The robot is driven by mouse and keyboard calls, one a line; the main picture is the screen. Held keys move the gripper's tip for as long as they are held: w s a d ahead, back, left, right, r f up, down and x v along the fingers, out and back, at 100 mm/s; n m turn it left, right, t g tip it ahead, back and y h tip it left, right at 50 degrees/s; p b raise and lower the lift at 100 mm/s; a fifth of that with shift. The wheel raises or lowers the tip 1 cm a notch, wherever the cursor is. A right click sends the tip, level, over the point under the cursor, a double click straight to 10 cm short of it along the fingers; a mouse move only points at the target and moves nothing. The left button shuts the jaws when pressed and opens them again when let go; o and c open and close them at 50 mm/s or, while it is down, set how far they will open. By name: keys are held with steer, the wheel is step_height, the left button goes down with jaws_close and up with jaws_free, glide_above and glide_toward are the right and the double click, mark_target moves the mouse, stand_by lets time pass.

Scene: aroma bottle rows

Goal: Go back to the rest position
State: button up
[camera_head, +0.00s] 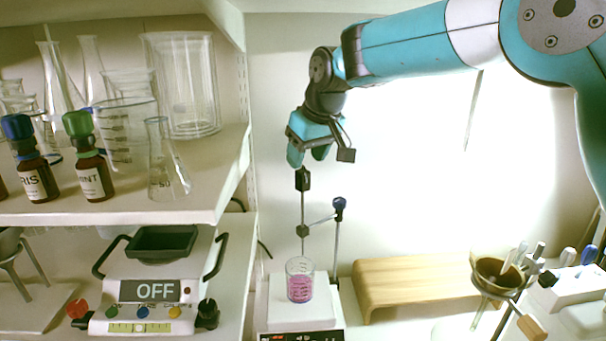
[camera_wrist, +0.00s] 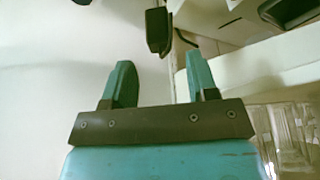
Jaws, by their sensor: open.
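My gripper (camera_head: 308,157) hangs from my teal arm in the upper middle of the head view, fingers pointing down. It is open and empty. It is above the stirrer stand, with the black clamp block (camera_head: 303,180) at the top of the rod just below the fingertips. In the wrist view my gripper (camera_wrist: 160,80) shows two teal fingers apart with nothing between them. The black block (camera_wrist: 158,32) is beyond the fingertips there, apart from them.
A beaker of pink liquid (camera_head: 300,283) stands on the white stirrer plate (camera_head: 285,318). The shelf (camera_head: 120,210) at left holds glassware, a blue-capped bottle (camera_head: 34,170) and a green-capped bottle (camera_head: 90,170). Below is a scale (camera_head: 155,310). A wooden stand (camera_head: 410,280) is at right.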

steer(key=shift+v, duration=0.9)
steer(key=s+d+f+g, duration=0.1)
steer(key=s+d+f, duration=0.1)
steer(key=s, duration=0.9)
steer(key=s+d+f+g+y+b, duration=0.1)
steer(key=s+d+f, duration=0.2)
steer(key=s, duration=0.9)
steer(key=s+d+f+g+b, duration=0.1)
steer(key=s+d+f, duration=0.2)
steer(key=s, duration=0.9)
steer(key=shift+d+g+y, duration=0.3)
steer(key=shift+d+g, duration=0.1)
steer(key=shift+d, duration=0.5)
